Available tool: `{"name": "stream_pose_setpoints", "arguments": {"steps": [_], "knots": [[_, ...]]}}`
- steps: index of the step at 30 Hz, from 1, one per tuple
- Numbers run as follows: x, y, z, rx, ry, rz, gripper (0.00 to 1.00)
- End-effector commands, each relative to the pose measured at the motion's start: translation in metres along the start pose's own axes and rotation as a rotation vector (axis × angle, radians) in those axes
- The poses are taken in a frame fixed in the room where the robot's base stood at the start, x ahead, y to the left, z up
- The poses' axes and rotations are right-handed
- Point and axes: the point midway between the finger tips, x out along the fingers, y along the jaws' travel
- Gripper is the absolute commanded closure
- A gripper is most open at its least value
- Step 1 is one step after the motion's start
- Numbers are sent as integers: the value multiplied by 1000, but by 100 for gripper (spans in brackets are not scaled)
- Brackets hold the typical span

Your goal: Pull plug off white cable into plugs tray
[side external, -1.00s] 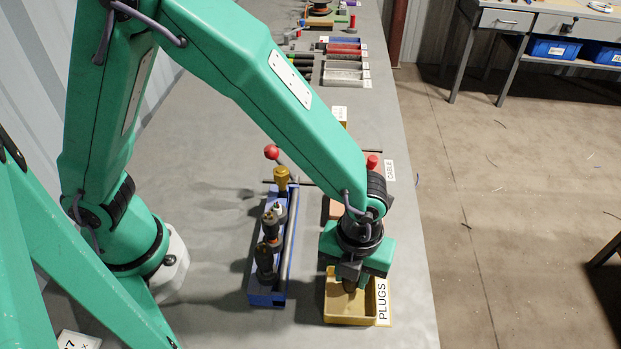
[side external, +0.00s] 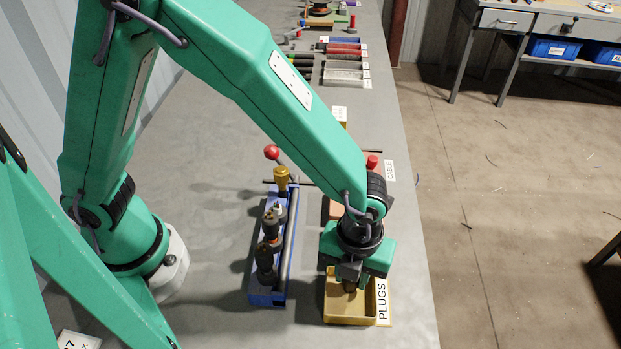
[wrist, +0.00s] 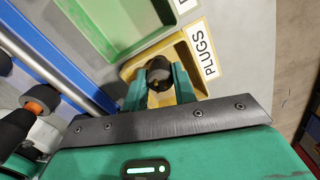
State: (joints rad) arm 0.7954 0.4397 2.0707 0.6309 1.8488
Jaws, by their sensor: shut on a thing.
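My gripper (side external: 349,280) is over the yellow plugs tray (side external: 340,319), pointing down, with its fingertips at about rim height. In the wrist view its two teal fingers (wrist: 160,88) are shut on a dark, round plug (wrist: 157,72). The plugs tray (wrist: 132,71) shows around and behind the plug there. I cannot tell whether the plug touches the tray floor. The white cable cannot be made out clearly in either view.
A blue fixture (side external: 266,298) with dark cylindrical parts and a grey rail stands left of the tray. A green tray (wrist: 92,32) lies beside the plugs tray in the wrist view. The bench edge runs close on the right. Colored bins line the far bench.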

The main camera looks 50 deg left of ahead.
Motion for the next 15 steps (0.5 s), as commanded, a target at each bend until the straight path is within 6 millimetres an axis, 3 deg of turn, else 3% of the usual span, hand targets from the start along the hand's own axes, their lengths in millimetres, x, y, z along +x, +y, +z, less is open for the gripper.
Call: {"name": "stream_pose_setpoints", "arguments": {"steps": [15], "knots": [[10, 0, 0, 0, 0, 1, 100]]}}
